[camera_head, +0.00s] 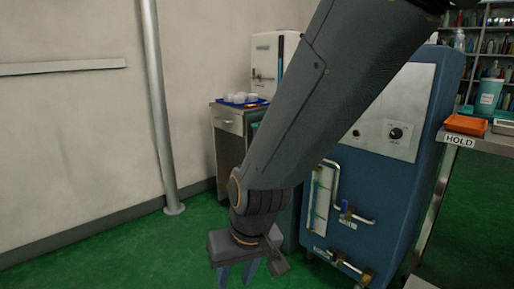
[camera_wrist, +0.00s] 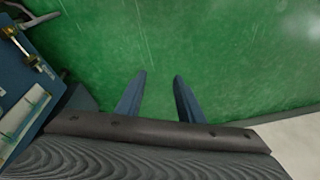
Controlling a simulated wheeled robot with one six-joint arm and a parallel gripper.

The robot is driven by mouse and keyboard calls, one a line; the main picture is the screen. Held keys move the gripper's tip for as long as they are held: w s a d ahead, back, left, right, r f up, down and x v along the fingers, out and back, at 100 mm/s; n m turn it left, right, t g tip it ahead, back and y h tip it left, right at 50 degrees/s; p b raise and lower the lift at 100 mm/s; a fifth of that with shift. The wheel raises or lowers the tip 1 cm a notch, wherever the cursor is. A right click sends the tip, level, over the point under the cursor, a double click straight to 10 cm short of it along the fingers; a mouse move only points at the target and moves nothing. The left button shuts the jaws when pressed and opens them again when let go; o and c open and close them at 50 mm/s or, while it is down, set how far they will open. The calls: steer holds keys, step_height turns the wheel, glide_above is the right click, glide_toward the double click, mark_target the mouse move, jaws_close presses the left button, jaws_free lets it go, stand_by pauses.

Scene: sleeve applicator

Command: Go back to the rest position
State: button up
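My gripper (camera_head: 237,272) hangs at the end of my arm in the head view, pointing down over the green floor. In the wrist view its two blue-grey fingers (camera_wrist: 160,80) stand apart with only green floor showing between them. The gripper is open and empty. My forearm crosses the middle of the head view and hides part of the blue machine (camera_head: 385,185) behind it.
The blue machine has pipes and valves low on its front. A bench with a HOLD label (camera_head: 459,140) and an orange tray (camera_head: 466,124) is at right. A grey pole (camera_head: 158,100) stands left. Floor at left is clear.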

steer(key=s+d+r+n+g+h, duration=0.2)
steer(key=s+d, duration=0.3)
steer(key=s, duration=0.5)
steer(key=d+r+m+p, duration=0.3)
steer(key=d+r+p, duration=0.6)
steer(key=r+p, duration=0.3)
steer(key=d+r+m+p, duration=0.3)
steer(key=d+r+p, duration=0.6)
steer(key=r+p, duration=0.3)
steer(key=p, duration=0.2)
steer(key=shift+d+m+p, duration=0.35)
steer(key=shift+d+m, duration=0.05)
steer(key=shift+f, duration=0.1)
